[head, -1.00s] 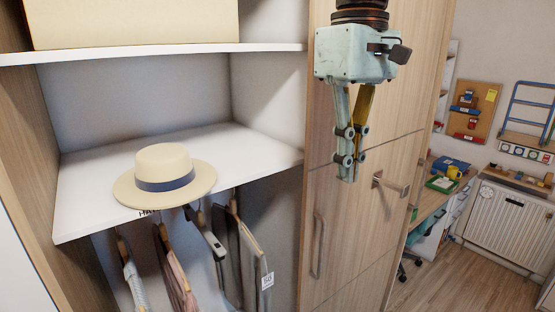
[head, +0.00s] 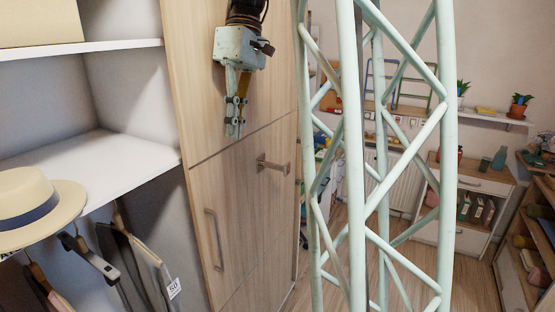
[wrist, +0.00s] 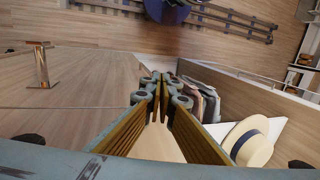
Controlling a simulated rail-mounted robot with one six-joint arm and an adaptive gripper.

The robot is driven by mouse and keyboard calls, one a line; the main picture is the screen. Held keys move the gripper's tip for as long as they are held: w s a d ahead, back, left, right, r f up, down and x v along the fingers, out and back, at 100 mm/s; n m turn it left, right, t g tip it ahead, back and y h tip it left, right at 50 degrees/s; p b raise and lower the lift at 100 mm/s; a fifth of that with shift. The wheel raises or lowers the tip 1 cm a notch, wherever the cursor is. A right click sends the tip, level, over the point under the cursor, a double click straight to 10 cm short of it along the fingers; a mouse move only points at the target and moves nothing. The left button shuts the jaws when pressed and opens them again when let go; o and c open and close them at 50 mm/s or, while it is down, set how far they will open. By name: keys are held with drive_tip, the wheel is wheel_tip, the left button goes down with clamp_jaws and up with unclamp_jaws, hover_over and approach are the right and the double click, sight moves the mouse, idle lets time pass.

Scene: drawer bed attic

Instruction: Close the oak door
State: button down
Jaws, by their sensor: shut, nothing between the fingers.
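A tall oak door front (head: 235,180) stands beside the open shelf bay, with a seam across it. It has a vertical handle (head: 213,240) at its left and a projecting bar handle (head: 272,165) farther right. Which panel is the task's oak door, and how far it stands open, I cannot tell. My gripper (head: 234,130) points down in front of the oak, above and left of the bar handle. In the wrist view, my gripper's fingers (wrist: 163,78) are together and empty. The bar handle (wrist: 40,62) is at the upper left there, apart from them.
A white shelf (head: 110,165) and a straw hat (head: 38,210) are at left, with hanging clothes (head: 140,260) below. My pale green lattice hides part of the room. Wooden floor (wrist: 110,35) shows in the wrist view.

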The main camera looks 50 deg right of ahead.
drive_tip(key=w+d+f+t+y+p, duration=0.1)
drive_tip(key=d+f, duration=0.4)
drive_tip(key=d, duration=0.7)
drive_tip(key=w+d+f+n+t+y+p, duration=0.1)
drive_tip(key=w+d+f, duration=0.3)
drive_tip(key=d, duration=0.9)
drive_tip(key=w+d+f+t+y+p, duration=0.2)
drive_tip(key=d+f, duration=0.4)
drive_tip(key=d, duration=0.6)
drive_tip(key=shift+w+d+n+t+p, duration=0.3)
drive_tip(key=shift+d+p, duration=0.05)
drive_tip(key=shift+p, duration=0.05)
drive_tip(key=shift+a, duration=0.1)
drive_tip(key=w+a+f, duration=0.2)
drive_tip(key=a+f, duration=0.4)
drive_tip(key=a, duration=0.3)
drive_tip(key=shift+a+f, duration=0.25)
drive_tip(key=shift+f, duration=0.1)
drive_tip(key=shift+s+a, duration=0.1)
